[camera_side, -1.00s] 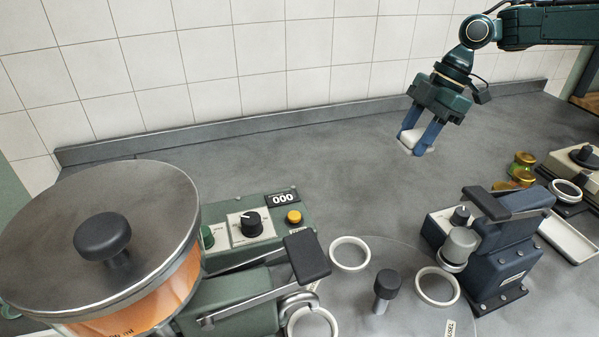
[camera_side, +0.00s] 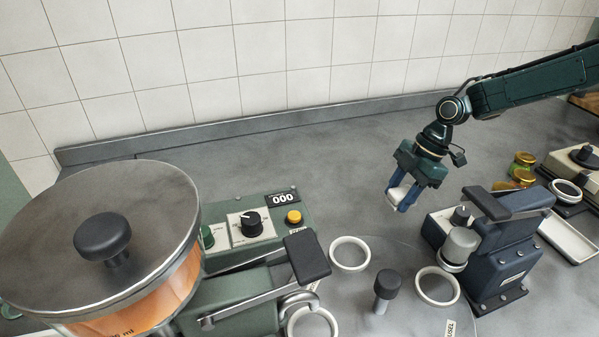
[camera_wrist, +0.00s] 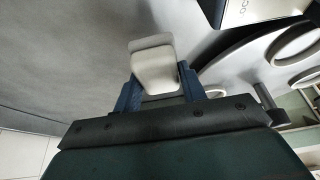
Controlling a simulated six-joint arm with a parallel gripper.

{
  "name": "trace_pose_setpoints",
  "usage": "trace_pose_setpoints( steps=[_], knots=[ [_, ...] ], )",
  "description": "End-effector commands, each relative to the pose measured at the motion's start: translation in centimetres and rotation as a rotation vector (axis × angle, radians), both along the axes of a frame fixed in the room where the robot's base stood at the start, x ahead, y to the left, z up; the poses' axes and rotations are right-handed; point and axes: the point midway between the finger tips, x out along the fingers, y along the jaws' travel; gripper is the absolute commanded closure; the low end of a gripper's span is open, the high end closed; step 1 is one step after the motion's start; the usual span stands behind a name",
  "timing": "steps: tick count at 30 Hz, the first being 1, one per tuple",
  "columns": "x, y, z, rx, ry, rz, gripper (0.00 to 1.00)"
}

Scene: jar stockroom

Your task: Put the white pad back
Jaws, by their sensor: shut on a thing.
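The white pad (camera_side: 399,193) is a small pale block held between the blue fingers of my gripper (camera_side: 402,198). In the wrist view the white pad (camera_wrist: 154,70) sticks out past the fingertips of my gripper (camera_wrist: 157,88), which are shut on its sides. In the side view the gripper hangs tilted above the grey worktop, left of the dark blue press machine (camera_side: 490,245) and behind the round turntable (camera_side: 400,258). The pad is clear of the machine. Part of it is hidden by the fingers.
The turntable carries white rings (camera_side: 350,254) and a dark central knob (camera_side: 387,284). A green dosing machine (camera_side: 255,225) with an orange-filled, lidded hopper (camera_side: 110,240) stands left. Small jars (camera_side: 522,165), a white tray (camera_side: 568,238) and a beige device (camera_side: 575,165) are right. The rear worktop is clear.

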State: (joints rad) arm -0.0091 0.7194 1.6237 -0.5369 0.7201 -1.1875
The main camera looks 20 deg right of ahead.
Motion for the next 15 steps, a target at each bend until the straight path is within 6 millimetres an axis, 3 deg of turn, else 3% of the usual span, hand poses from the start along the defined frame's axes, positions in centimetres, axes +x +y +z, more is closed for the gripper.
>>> trace_pose_setpoints(
  steps=[5,15],
  knots=[
    [0.0,0.0,-0.3,0.000,0.001,0.000,0.80],
    [0.0,0.0,-3.7,0.000,0.001,0.000,0.80]
  ],
)
